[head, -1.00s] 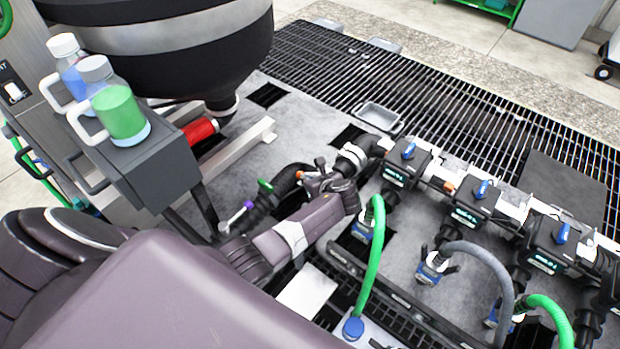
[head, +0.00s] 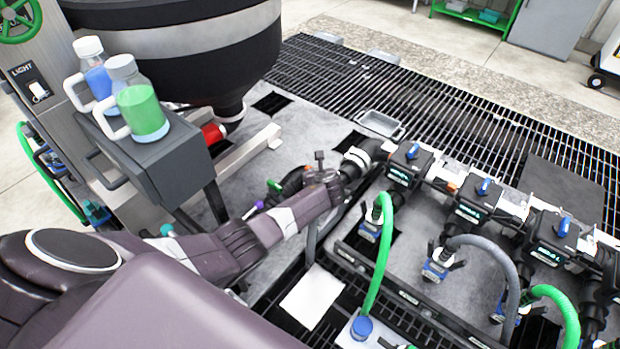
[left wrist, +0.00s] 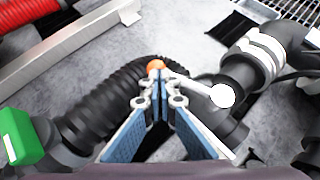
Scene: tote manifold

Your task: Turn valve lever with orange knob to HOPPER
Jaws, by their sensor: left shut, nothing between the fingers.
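The orange knob (left wrist: 155,65) shows in the left wrist view just beyond my left gripper's tips, in front of a black ribbed hose. No HOPPER label is readable. My right gripper is not in view.
A green handle (left wrist: 18,137) is at the left. The manifold's black valve units (head: 411,165) run to the right. A grey box with two bottles (head: 150,165) stands left, below the black hopper (head: 185,70).

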